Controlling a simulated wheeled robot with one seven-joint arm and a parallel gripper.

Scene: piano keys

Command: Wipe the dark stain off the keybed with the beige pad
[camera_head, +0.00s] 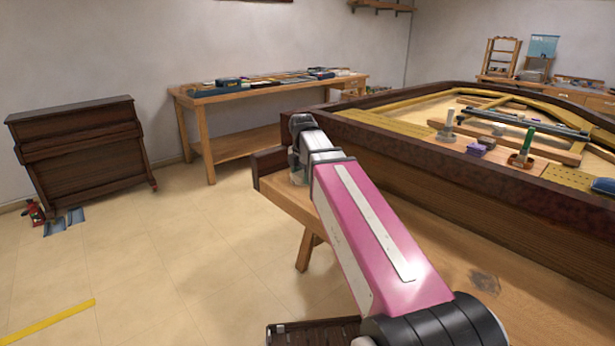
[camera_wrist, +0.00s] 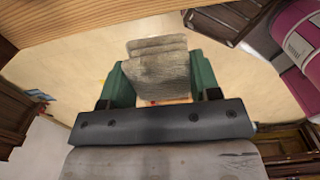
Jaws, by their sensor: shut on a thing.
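The dark stain (camera_head: 484,281) is a small brownish smudge on the light wooden keybed (camera_head: 405,222), toward the right in the head view. It does not show in the wrist view. The beige pad (camera_wrist: 158,72) is a worn, greyish-beige block between the green fingers of my gripper (camera_wrist: 160,78) in the wrist view. My gripper is shut on it. A wooden surface (camera_wrist: 90,18), probably the keybed, crosses the top of that view, and the pad appears apart from it. In the head view my arm reaches to the keybed's left end; pad and fingers cannot be made out there.
The piano's dark rim (camera_head: 440,168) rises behind the keybed. Tools stand inside the case, among them a green-handled one (camera_head: 524,148). A dark slatted crate (camera_head: 318,333) is at the bottom. A workbench (camera_head: 262,92) and an upright piano (camera_head: 82,150) stand beyond open floor.

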